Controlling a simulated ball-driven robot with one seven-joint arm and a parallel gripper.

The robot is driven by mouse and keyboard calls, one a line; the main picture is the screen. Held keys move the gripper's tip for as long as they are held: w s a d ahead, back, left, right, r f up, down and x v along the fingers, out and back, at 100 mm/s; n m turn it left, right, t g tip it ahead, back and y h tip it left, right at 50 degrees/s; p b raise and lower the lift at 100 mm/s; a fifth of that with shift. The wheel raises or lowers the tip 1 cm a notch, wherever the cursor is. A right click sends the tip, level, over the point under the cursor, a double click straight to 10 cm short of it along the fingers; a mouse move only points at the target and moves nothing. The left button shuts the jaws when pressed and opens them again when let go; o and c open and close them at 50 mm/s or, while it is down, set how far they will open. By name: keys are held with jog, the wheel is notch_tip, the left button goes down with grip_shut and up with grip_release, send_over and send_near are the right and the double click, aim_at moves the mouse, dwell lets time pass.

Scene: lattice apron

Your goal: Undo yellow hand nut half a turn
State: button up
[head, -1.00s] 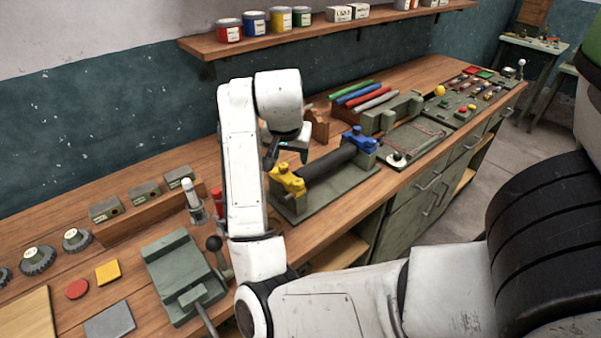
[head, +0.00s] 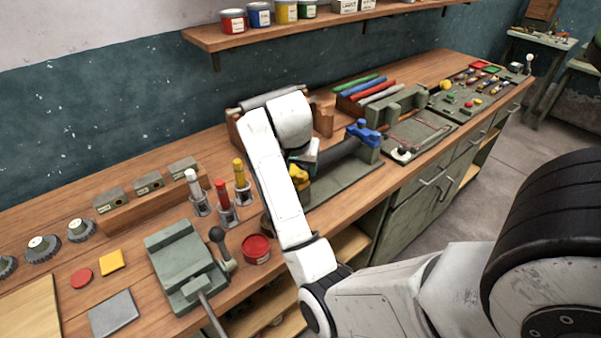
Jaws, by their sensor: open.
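The yellow hand nut (head: 299,177) sits at the near left end of the dark roller (head: 337,158) on a green-grey fixture on the workbench. My arm covers its left part, so only some of its lobes show. My gripper (head: 303,166) is low over the yellow nut, largely hidden behind my own wrist. It is open, and I cannot tell whether its fingers touch the nut. The blue hand nut (head: 362,132) is at the far right end of the roller, clear of my gripper.
A green-grey vise (head: 180,262) with a ball-ended lever, an open red tin (head: 257,249) and several coloured-handled tools in holders stand left of my arm. A rack of coloured rods (head: 365,88) is behind the fixture. A shelf (head: 215,42) with tins hangs above.

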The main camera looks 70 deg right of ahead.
aim_at(301, 174)
jog(key=shift+x, duration=1.55)
jog(key=shift+r, duration=0.1)
jog(key=c, duration=1)
